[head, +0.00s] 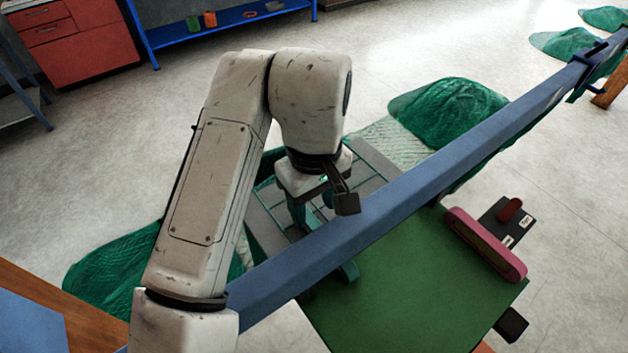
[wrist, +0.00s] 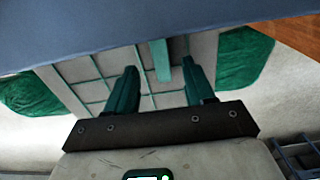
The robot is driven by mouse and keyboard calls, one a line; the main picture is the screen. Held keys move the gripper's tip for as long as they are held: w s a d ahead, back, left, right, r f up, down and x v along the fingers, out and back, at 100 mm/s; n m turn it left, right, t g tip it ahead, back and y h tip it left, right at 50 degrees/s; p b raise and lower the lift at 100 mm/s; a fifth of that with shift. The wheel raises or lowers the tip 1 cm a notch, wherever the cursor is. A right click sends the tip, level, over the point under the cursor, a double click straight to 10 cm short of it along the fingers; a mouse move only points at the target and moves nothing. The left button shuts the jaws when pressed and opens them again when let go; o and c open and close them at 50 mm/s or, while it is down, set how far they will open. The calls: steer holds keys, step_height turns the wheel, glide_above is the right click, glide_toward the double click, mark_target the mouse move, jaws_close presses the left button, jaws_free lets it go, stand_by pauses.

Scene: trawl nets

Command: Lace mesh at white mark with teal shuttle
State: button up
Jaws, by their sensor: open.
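My gripper (head: 312,208) hangs over the far side of the blue beam, its teal fingers pointing down. In the wrist view its two fingers (wrist: 159,68) stand apart, open. A teal strip (wrist: 160,60) shows between and beyond them, by the beam; I cannot tell whether it is the shuttle. I cannot make out a white mark.
The long blue beam (head: 430,165) crosses the head view diagonally, close to my gripper. A green tabletop (head: 410,285) lies on its near side with a pink-rimmed block (head: 485,245) on it. Green net heaps (head: 447,110) lie on the floor.

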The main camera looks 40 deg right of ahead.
mark_target(313, 223)
steer(key=shift+f+p, duration=0.35)
steer(key=shift+f, duration=2.45)
jaws_close()
